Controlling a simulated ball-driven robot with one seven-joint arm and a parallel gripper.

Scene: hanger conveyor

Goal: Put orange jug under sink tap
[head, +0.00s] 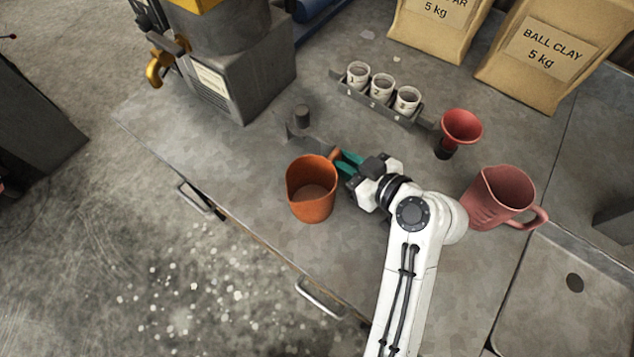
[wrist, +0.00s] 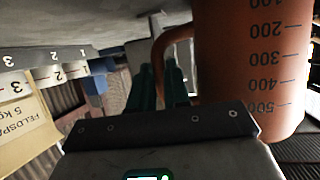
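The orange jug (head: 312,193) stands upright near the bench's front edge, its handle toward the upper right. Whether its base touches the bench is hard to tell. My gripper (head: 346,163) is at the handle, to the right of the jug. In the wrist view, the green fingers (wrist: 158,75) sit close on both sides of the handle, and the jug's wall (wrist: 235,60) shows its printed scale upside down. The fingers look shut on the handle. The sink (head: 540,300) with its dark drain is at the lower right. The tap is not clearly seen.
A pink jug (head: 500,198) stands between my arm and the sink, with a red funnel (head: 461,127) behind it. A rack of cups (head: 381,92), clay bags (head: 540,52) and a grey machine (head: 240,75) stand farther back.

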